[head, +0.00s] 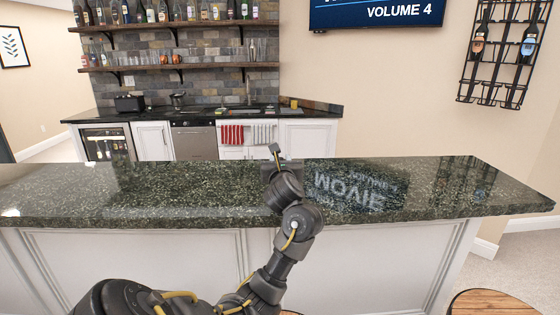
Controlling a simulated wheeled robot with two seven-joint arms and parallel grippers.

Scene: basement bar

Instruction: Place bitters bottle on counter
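The counter (130,192) is a long dark green speckled stone top on a white panelled bar, running across the middle of the head view. My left arm reaches up from the bottom, and my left gripper (276,153) is over the counter's middle, near its far edge. The wrist hides most of the gripper, so I cannot tell whether it is open or holds anything. I cannot make out a bitters bottle on the counter or at the gripper. My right gripper is out of view.
The counter is bare on both sides of my arm, with a screen reflection on the right. Behind stand a back counter with a sink (243,112) and shelves of bottles (165,22). A wire bottle rack (500,50) hangs at right. A round wooden stool top (492,302) is at lower right.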

